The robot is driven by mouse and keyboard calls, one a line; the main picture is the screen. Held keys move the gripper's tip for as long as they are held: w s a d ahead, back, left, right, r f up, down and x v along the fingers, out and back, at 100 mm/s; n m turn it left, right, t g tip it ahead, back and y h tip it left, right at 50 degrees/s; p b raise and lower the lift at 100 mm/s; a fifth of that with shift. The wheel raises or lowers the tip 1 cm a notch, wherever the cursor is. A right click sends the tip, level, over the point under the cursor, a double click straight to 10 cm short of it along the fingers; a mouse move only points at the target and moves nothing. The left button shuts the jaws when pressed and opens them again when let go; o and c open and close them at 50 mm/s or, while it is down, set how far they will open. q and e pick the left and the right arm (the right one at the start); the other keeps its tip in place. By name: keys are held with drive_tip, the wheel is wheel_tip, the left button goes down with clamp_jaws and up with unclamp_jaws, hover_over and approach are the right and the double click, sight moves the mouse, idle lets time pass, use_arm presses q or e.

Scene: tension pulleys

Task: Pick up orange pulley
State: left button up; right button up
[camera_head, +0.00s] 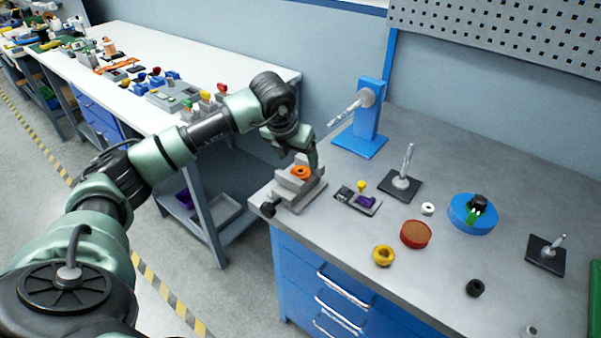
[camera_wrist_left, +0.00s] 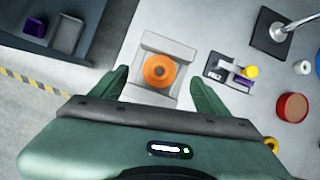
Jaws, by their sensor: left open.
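The orange pulley (camera_head: 300,173) sits on a grey stepped fixture (camera_head: 309,191) at the left end of the grey workbench. In the left wrist view the orange pulley (camera_wrist_left: 159,71) lies between and just beyond the two green fingertips, with the grey fixture (camera_wrist_left: 177,48) around it. My left gripper (camera_head: 305,157) is open and empty, above and close to the pulley; its fingers also show in the left wrist view (camera_wrist_left: 158,88). My right gripper is not in view.
A blue stand (camera_head: 368,120) rises behind the fixture. A small grey holder with yellow and purple parts (camera_head: 358,200) lies to its right. A black-based post (camera_head: 400,185), red dish (camera_head: 415,234), yellow pulley (camera_head: 383,255) and blue round tray (camera_head: 460,222) stand further right.

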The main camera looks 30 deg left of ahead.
sight(299, 168)
use_arm(q)
drive_tip(key=x, duration=0.1)
drive_tip(key=p+x, duration=0.1)
drive_tip(key=x, duration=0.1)
drive_tip(key=p+x, duration=0.1)
drive_tip(key=x, duration=0.1)
drive_tip(key=shift+s+f, duration=0.3)
drive_tip(key=shift+w+f, duration=0.15)
drive_tip(key=shift+f, duration=0.1)
drive_tip(key=c, duration=1.5)
drive_tip(key=shift+r, duration=0.2)
